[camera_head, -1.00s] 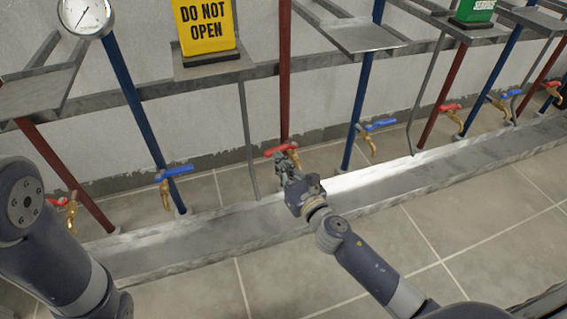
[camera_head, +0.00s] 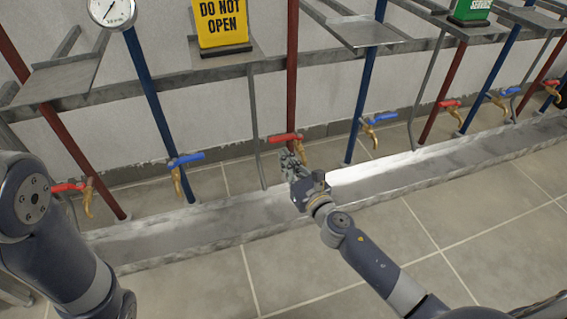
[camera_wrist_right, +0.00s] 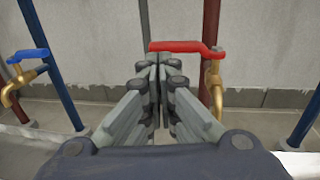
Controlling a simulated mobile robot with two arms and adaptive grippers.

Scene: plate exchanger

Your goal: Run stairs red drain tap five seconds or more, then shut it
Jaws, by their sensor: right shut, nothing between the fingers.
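A red-handled brass tap (camera_head: 285,137) is on the red pipe at the centre of the head view. Its red lever (camera_wrist_right: 187,46) lies level across the wrist view, and its brass body (camera_wrist_right: 215,77) is at the lever's right end. No water shows at its spout, which is partly hidden. My right gripper (camera_head: 291,157) is shut and empty, just below and in front of the lever. In the wrist view its fingertips (camera_wrist_right: 160,63) are together under the lever's left part; I cannot tell whether they touch. My left gripper is out of view. I cannot read a label for this tap.
Blue-handled taps (camera_head: 185,160) (camera_head: 380,118) stand on either side; another red tap (camera_head: 70,187) is at far left. A yellow DO NOT OPEN sign (camera_head: 222,22) stands on a shelf above. A grey trough (camera_head: 235,212) runs along the floor. A gauge (camera_head: 112,11) is upper left.

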